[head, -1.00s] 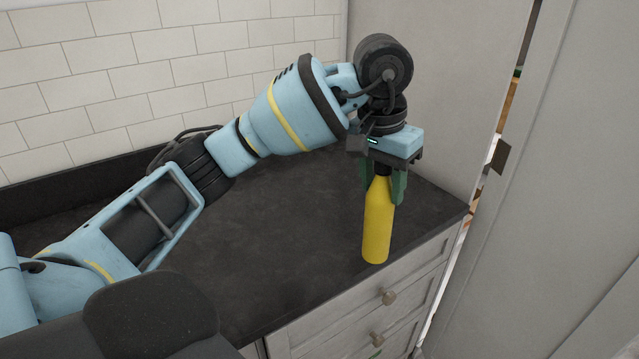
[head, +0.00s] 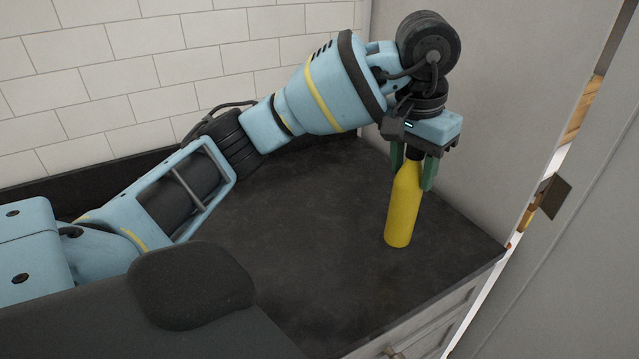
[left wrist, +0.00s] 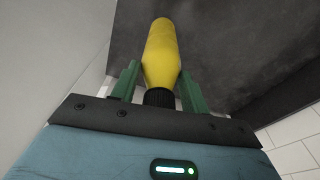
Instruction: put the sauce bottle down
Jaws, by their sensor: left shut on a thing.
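The yellow sauce bottle (head: 402,212) is upright over the dark countertop (head: 300,225), near its right end. My left gripper (head: 419,178) points down and is shut on the bottle's upper part, with a green finger on either side. In the left wrist view, the bottle (left wrist: 161,55) extends away from between the green fingers (left wrist: 163,88), its black cap towards the gripper. Whether the bottle's base touches the counter cannot be told for sure. My right gripper is not in view.
A white tiled wall (head: 190,65) backs the counter, and a grey panel (head: 480,110) closes its right end. Grey drawers (head: 420,325) lie below the front edge. The counter left of the bottle is clear.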

